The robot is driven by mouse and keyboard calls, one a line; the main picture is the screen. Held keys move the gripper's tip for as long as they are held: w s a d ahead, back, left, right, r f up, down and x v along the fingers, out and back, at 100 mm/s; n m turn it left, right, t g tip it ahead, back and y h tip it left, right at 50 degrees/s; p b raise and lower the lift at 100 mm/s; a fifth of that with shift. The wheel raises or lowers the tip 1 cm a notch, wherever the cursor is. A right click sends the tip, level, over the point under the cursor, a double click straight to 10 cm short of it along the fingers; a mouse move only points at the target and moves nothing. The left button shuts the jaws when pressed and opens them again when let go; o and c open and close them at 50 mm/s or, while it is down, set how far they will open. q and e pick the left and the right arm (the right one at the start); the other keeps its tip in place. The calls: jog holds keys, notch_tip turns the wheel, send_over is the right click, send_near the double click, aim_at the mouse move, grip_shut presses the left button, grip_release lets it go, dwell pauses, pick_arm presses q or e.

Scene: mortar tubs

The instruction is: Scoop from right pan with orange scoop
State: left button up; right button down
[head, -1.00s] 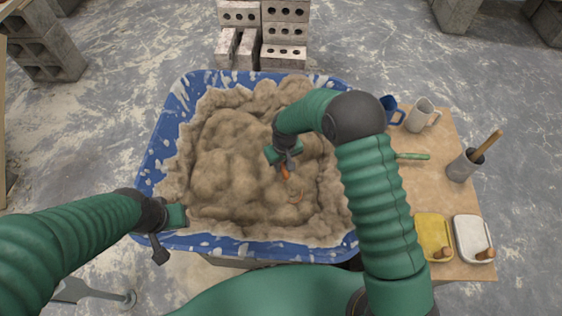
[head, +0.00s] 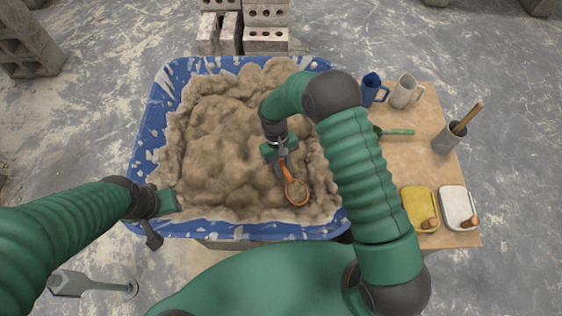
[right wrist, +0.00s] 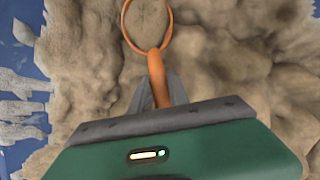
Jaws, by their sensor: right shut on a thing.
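The orange scoop (head: 287,174) has a round ring-like head and a short handle. My right gripper (head: 283,160) is shut on its handle over the right part of the blue tub (head: 148,130). The scoop's head points toward the near side of the tub, and its whole rim shows. The right wrist view shows the scoop (right wrist: 156,70) between the fingers, with brown inside its rim; I cannot tell how full it is. Lumpy tan mortar (head: 215,140) fills the tub. My left gripper (head: 166,203) is at the tub's near left corner; its jaws are unclear.
A board at the right (head: 405,160) holds a yellow pan (head: 418,205), a white pan (head: 456,203), a blue mug (head: 371,88), a pale mug (head: 404,92) and a grey pot (head: 448,139) with a wooden handle. Concrete blocks (head: 265,14) stand behind the tub. A grey tool (head: 90,286) lies at lower left.

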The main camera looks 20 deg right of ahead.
jog(key=shift+s+r+g, duration=0.1)
jog(key=shift+r+g, duration=0.1)
jog(key=shift+g, duration=0.4)
notch_tip(320, 180, up, 12)
jog(key=w+g+p, duration=0.1)
jog(key=p, duration=0.6)
jog(key=shift+h+p, duration=0.3)
jog(key=shift+a, duration=0.1)
